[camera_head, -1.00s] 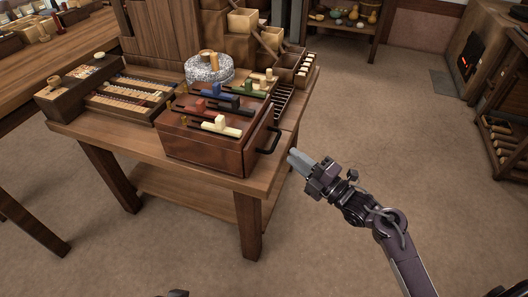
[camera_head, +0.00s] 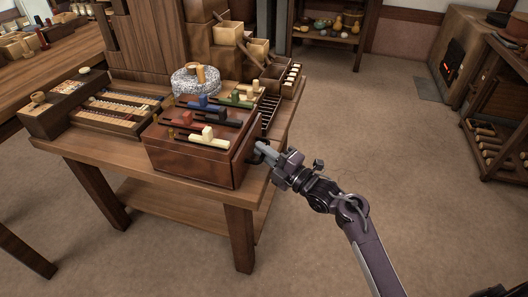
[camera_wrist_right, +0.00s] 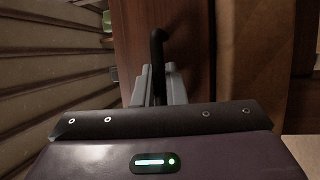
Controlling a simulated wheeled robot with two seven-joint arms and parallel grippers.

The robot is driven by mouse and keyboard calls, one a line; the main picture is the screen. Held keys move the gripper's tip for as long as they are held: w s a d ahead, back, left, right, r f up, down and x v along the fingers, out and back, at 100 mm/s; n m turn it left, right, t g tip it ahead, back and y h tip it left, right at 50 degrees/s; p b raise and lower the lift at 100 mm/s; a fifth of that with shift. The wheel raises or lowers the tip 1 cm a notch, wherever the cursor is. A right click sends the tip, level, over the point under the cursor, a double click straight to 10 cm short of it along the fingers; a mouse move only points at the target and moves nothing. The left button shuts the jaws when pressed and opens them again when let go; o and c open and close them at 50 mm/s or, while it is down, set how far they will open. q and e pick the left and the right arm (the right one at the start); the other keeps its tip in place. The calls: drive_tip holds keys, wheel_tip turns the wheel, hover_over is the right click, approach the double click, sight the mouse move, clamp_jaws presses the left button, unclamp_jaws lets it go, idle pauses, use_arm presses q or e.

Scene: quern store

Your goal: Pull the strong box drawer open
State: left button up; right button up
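The strong box (camera_head: 192,158) is a reddish-brown wooden box on the table, with coloured sliding blocks on top. Its drawer front faces right and looks flush with the box. A black handle on that face shows upright in the right wrist view (camera_wrist_right: 157,48); in the head view my fingers partly cover it. My right gripper (camera_head: 262,150) is at the handle. In the right wrist view its grey fingers (camera_wrist_right: 159,88) stand on either side of the handle with little gap; whether they grip it is unclear. My left gripper is out of view.
The table (camera_head: 198,199) also bears a slatted counting tray (camera_head: 113,108), a speckled round stone (camera_head: 186,83) and wooden bins behind. Open floor (camera_head: 370,145) lies to the right of the table. A rack and a stove stand at the far right.

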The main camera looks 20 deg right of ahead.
clamp_jaws()
